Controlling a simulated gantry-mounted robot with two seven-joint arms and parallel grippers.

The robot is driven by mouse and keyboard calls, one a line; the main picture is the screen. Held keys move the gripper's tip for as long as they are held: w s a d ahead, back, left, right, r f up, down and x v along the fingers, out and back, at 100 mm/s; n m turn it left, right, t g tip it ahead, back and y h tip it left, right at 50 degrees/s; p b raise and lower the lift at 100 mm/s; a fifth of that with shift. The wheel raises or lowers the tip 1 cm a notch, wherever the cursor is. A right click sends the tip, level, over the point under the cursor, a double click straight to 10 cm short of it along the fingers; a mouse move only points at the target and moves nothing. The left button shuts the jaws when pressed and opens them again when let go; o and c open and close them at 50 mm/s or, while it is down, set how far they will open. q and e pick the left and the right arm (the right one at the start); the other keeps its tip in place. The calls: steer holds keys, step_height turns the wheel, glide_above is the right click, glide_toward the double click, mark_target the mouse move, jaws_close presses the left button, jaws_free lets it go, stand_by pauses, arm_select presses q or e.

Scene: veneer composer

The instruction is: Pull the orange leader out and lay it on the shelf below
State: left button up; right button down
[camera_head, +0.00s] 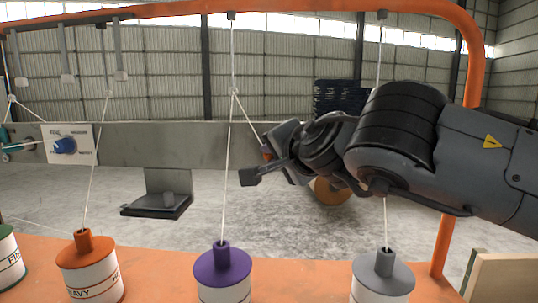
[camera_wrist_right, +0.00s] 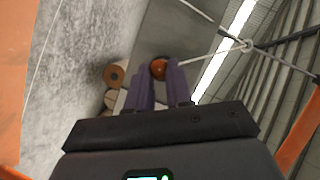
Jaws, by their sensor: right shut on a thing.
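The orange leader (camera_head: 267,154) shows as a small piece at the front face of the grey beam. A white thread runs from a small ring (camera_head: 234,92) down to it. In the right wrist view it is a round orange end (camera_wrist_right: 158,69) between my fingertips, with the thread leading off to the right. My right gripper (camera_wrist_right: 157,80) is shut on it; in the head view its arm partly hides the place. A dark flat shelf (camera_head: 155,209) hangs on a bracket below the beam, left of my gripper, and is mostly bare.
The grey beam (camera_head: 180,145) crosses the middle, with a blue knob (camera_head: 64,146) on a panel at left. Spools with orange (camera_head: 87,250), purple (camera_head: 222,266) and grey (camera_head: 383,273) tops stand in front. White threads rise from them to the orange frame (camera_head: 300,6).

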steer(key=shift+s, duration=0.15)
steer(key=shift+s+a+f+b, duration=0.1)
steer(key=shift+s+a+b, duration=0.05)
steer(key=shift+s+b, duration=0.95)
steer(key=shift+s+a+b, duration=0.1)
steer(key=shift+s+b, duration=0.5)
steer(key=shift+s, duration=1)
